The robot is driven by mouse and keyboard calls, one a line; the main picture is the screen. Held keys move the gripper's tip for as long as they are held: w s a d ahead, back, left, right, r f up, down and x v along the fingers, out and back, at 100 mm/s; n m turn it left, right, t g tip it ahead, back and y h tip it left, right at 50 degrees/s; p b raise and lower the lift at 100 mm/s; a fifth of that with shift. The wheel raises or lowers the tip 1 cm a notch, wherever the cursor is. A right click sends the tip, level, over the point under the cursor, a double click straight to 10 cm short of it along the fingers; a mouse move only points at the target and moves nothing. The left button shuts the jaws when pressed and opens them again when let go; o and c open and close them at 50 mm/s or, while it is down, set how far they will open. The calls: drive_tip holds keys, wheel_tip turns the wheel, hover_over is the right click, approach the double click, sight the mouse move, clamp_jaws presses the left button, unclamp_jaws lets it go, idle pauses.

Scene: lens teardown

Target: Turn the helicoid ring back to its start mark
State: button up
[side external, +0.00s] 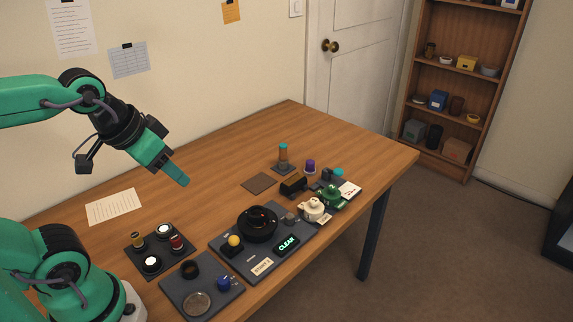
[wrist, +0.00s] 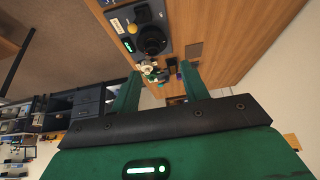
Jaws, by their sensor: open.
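The helicoid ring appears to be the black round part (side external: 258,222) on a dark grey board (side external: 222,240) near the table's front. It also shows in the wrist view (wrist: 153,41), beyond my fingers. Its start mark is too small to make out. My gripper (side external: 182,181) is open and empty, raised above the table, up and left of the ring and clear of it. In the wrist view its two green fingers (wrist: 161,72) stand apart with nothing held between them.
The board also carries a yellow knob (side external: 235,241) and a display with green lit text (side external: 287,245). Left of it are a dark tray with small parts (side external: 150,250) and a grey tray with a round dish (side external: 197,303). Bottles and small fixtures stand behind right. The table's back is mostly clear.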

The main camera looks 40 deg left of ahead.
drive_tip(key=shift+o, duration=0.2)
drive_tip(key=o, duration=0.4)
drive_tip(key=shift+w, duration=0.1)
drive_tip(key=m+g, duration=0.6)
drive_tip(key=m, duration=0.9)
hover_over(255, 211)
drive_tip(key=shift+f, duration=5.3)
drive_tip(key=shift+f, duration=0.15)
drive_tip(key=shift+f, duration=3.75)
